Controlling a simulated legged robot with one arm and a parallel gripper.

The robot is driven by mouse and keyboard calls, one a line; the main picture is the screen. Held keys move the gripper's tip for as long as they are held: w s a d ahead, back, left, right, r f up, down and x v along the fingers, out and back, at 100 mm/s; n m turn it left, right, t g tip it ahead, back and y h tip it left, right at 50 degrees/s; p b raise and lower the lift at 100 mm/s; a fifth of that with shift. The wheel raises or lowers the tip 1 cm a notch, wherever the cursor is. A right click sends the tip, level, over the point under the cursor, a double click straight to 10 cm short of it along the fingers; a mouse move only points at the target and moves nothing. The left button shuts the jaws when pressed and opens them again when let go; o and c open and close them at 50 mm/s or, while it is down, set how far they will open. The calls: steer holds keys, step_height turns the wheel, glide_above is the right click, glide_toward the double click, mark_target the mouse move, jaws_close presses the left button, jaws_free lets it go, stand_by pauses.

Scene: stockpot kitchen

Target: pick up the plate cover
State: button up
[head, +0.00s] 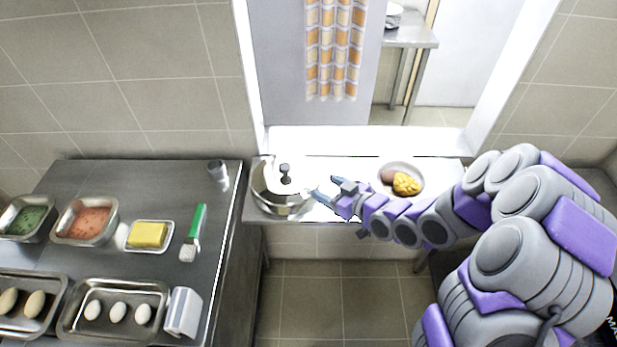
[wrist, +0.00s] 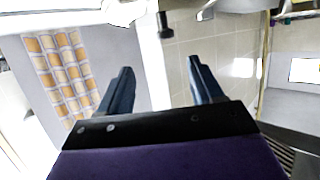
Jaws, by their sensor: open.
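The plate cover (head: 268,190) is a shiny silver dome with a black knob on top. It sits at the left end of the steel shelf below the window opening in the head view. My gripper (head: 318,193) is just to the right of the cover, apart from its knob and with nothing held. In the wrist view my gripper (wrist: 160,67) shows two dark fingers spread apart with an empty gap. A small dark piece beyond the fingertips may be the knob, but I cannot tell.
A plate of food (head: 405,184) stands on the shelf right of my gripper. A steel counter (head: 165,185) at left holds several trays, a green-handled brush (head: 194,233) and a small shaker (head: 218,174). A checked cloth (head: 334,50) hangs beyond the opening.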

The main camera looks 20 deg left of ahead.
steer(key=b, duration=0.1)
glide_toward(288, 169)
steer(key=shift+w+a+f, duration=0.25)
steer(key=shift+w+f, duration=0.05)
steer(key=shift+f, duration=0.2)
steer(key=b+x, duration=0.1)
steer(key=x, duration=0.3)
steer(key=shift+w+a, duration=0.25)
steer(key=shift+a, duration=0.05)
steer(key=shift+x, duration=0.75)
steer(key=shift+b+x, duration=0.85)
steer(key=shift+x, duration=1)
steer(key=shift+w+a, duration=0.15)
steer(key=shift+a, duration=0.45)
steer(key=shift+d, duration=0.1)
steer(key=shift+c, duration=0.3)
